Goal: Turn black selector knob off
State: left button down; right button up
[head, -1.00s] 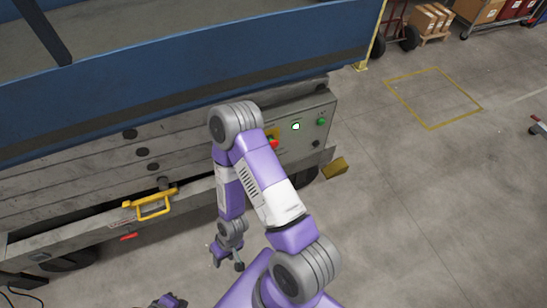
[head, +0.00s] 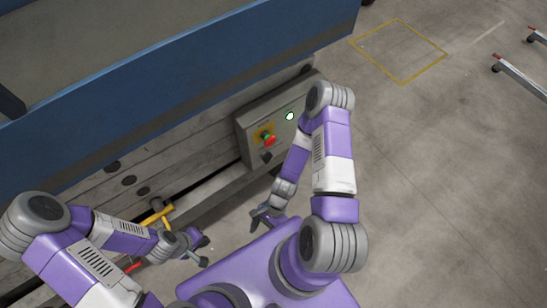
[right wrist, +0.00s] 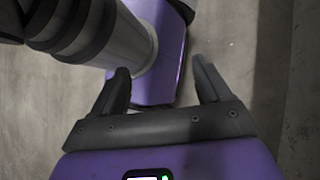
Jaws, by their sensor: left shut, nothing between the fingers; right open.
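A grey control panel (head: 245,130) is on the side of the lift machine in the head view. A black knob (head: 266,156) sits on its lower part, below a red button (head: 270,141) on a yellow plate. My left gripper (head: 204,253) is shut and empty, low and to the left of the knob, apart from the panel. My right gripper (head: 260,218) is open and empty, below the panel and apart from the knob; its spread fingers also show in the right wrist view (right wrist: 162,82). My right arm covers the panel's right end.
A lit indicator (head: 289,116) is on the panel. The blue platform side (head: 180,80) overhangs the panel. A yellow handle (head: 156,214) sticks out at the left, near my left arm. The floor at right is open, with a yellow marked square (head: 402,83).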

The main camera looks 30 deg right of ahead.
aim_at(270, 160)
jog(key=w+r+m+t+y, duration=0.1)
jog(key=w+m+t+y, duration=0.4)
jog(key=m, duration=0.9)
jog(key=w+r+m+t+y, duration=0.25)
jog(key=w+m+t, duration=0.35)
jog(key=m, duration=0.8)
jog(key=w+d+f+m+t+h, duration=0.25)
jog(key=d+m+t+h, duration=0.25)
jog(key=d+m+h, duration=0.35)
jog(key=w+d+f+m+t+h, duration=0.25)
jog(key=d+m+t+h, duration=0.3)
jog(key=d+m, duration=0.45)
jog(key=shift+m+y, duration=0.25)
jog(key=w, duration=0.2)
jog(key=w+a, duration=0.1)
jog(key=w, duration=0.1)
jog(key=w+a+b, duration=0.1)
jog(key=w, duration=0.2)
jog(key=shift+w+r, duration=0.1)
jog(key=shift+r, duration=0.1)
jog(key=c, duration=1)
jog(key=shift+c, duration=0.2)
